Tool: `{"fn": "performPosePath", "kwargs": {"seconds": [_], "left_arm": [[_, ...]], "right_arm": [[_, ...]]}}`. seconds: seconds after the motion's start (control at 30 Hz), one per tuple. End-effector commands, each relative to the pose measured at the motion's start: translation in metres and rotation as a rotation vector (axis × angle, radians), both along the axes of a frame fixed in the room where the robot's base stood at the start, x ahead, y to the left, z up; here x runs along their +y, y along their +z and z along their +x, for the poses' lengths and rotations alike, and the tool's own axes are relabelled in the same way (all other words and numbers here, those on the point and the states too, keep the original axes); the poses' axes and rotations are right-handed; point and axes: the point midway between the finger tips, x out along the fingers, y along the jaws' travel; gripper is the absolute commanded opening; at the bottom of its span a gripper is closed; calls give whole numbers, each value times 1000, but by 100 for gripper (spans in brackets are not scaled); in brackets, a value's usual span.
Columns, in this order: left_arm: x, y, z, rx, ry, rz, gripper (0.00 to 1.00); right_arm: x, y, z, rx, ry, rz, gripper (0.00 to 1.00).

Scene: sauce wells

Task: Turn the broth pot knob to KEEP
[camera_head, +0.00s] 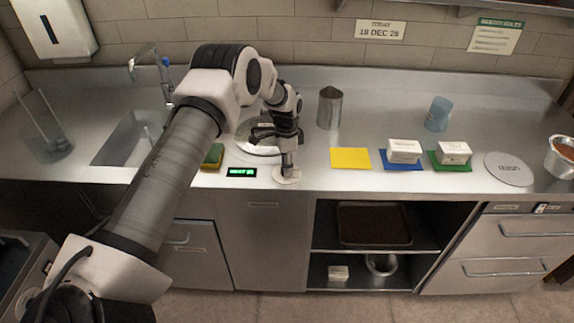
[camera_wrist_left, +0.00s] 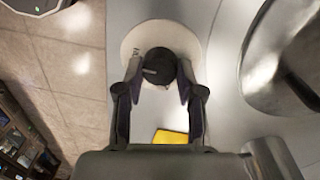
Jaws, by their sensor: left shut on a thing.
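The black knob (camera_wrist_left: 160,66) sits on a round pale dial plate (camera_wrist_left: 150,30) in the left wrist view. A light pointer mark on the knob faces left in that view. A small part of the dial lettering shows at upper left, too small to read. My left gripper (camera_wrist_left: 158,80) has its two fingers closed on either side of the knob. In the head view my left gripper (camera_head: 287,168) points down onto the dial plate (camera_head: 287,181) at the counter's front edge and hides the knob. My right gripper is in neither view.
A small display with green text (camera_head: 241,172) is left of the dial. Behind the gripper is a round metal lid or pot (camera_head: 246,148), partly hidden. A metal jug (camera_head: 329,108) stands behind right. A yellow mat (camera_head: 350,158) lies to the right. The sink (camera_head: 125,140) is left.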

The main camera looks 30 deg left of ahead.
Motion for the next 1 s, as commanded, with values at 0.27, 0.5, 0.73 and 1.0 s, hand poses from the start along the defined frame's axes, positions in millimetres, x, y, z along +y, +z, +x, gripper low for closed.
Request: {"fn": "performPosePath", "kwargs": {"seconds": [0.27, 0.5, 0.73, 1.0], "left_arm": [[-2, -5, -2, 7, 24, -2, 3], [-2, -6, -3, 10, 128, -3, 3], [-1, -7, -3, 11, 310, -4, 3], [-1, -6, -4, 12, 566, -4, 3]], "right_arm": [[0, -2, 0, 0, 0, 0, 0], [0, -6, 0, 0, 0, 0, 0], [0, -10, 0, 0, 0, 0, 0], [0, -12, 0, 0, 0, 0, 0]]}}
